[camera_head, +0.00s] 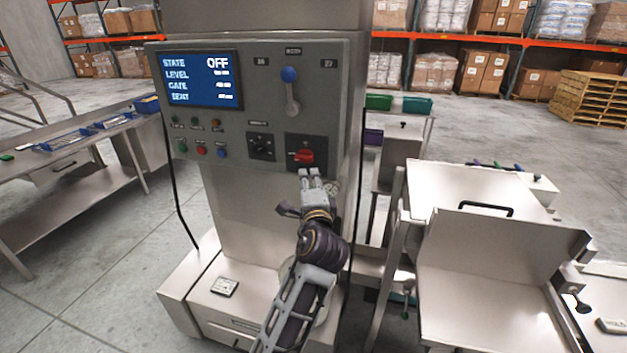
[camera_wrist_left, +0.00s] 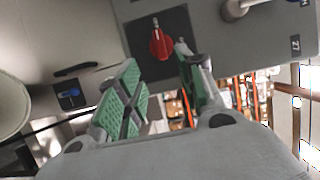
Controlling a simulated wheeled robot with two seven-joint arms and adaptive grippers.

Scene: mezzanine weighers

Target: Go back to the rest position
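My left gripper (camera_head: 311,174) is just below a red rotary switch (camera_head: 304,156) on the grey control panel (camera_head: 268,62) in the head view. In the left wrist view its two green-padded fingers (camera_wrist_left: 160,72) are apart with nothing between them. The red switch (camera_wrist_left: 160,42) shows beyond the fingertips on its dark plate; I cannot tell whether a fingertip touches it. The panel's screen (camera_head: 203,80) reads STATE OFF. My right gripper is not in view.
A blue-knobbed lever (camera_head: 290,88) and small buttons are on the panel. A steel table (camera_head: 80,150) stands at left. A steel hopper with a handled lid (camera_head: 480,200) stands close at right. Pallet racks line the back. Floor shows at lower left.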

